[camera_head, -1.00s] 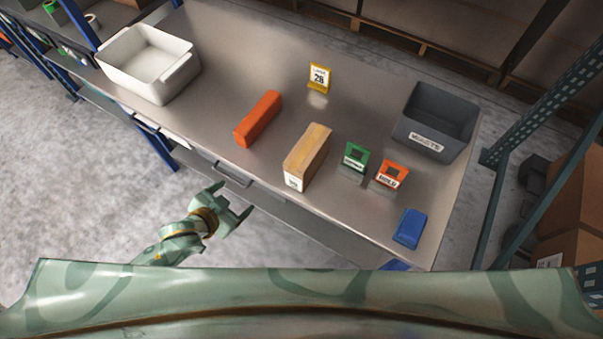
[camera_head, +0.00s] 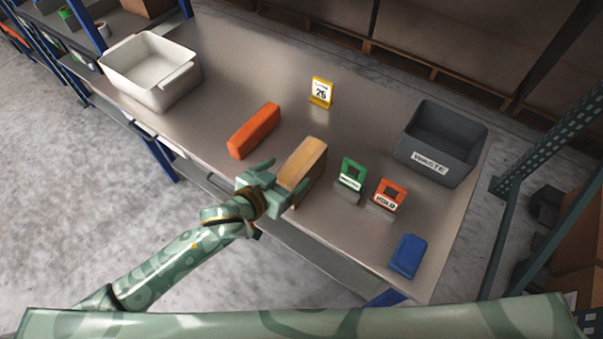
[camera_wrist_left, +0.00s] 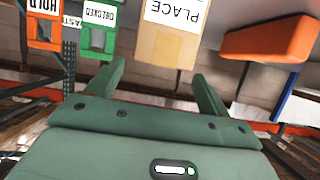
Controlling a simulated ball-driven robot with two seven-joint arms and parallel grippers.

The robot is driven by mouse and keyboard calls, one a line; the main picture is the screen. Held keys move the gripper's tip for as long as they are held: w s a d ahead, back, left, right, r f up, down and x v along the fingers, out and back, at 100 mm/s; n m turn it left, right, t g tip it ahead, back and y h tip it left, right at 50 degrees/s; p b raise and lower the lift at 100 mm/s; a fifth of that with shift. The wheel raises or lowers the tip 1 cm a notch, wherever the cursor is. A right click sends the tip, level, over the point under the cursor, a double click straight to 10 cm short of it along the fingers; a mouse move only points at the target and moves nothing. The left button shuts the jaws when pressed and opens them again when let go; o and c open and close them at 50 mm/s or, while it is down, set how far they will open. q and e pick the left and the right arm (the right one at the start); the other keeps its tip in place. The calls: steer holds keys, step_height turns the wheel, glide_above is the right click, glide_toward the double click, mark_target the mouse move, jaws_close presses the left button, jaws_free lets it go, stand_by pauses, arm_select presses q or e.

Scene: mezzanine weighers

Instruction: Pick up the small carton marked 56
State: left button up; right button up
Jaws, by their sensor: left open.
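A tan carton (camera_head: 305,160) lies lengthwise near the front edge of the steel table. In the left wrist view the carton (camera_wrist_left: 165,48) shows a white label reading PLACE, upside down; I cannot read a 56 on it. My left gripper (camera_head: 284,179) is open at the carton's near end, over the table's front edge. In the left wrist view its two fingers (camera_wrist_left: 159,72) point toward the carton, roughly one toward each side. I cannot tell whether they touch it. The gripper partly hides the carton's near end. My right gripper is not in view.
An orange block (camera_head: 254,131) lies left of the carton. Green (camera_head: 351,174) and orange (camera_head: 389,195) signs stand right of it. A yellow number sign (camera_head: 321,92), grey WASTE bin (camera_head: 443,143), white tub (camera_head: 150,70) and blue item (camera_head: 407,257) are also on the table.

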mark_target(295, 169)
arm_select(q)
steer(key=b+x, duration=0.1)
steer(key=x, duration=0.1)
steer(key=b+x, duration=0.1)
steer(key=x, duration=0.2)
steer(key=shift+f, duration=0.4)
steer(key=shift+s+r, duration=0.1)
steer(key=c, duration=1.4)
jaws_close()
steer(key=shift+r, duration=0.15)
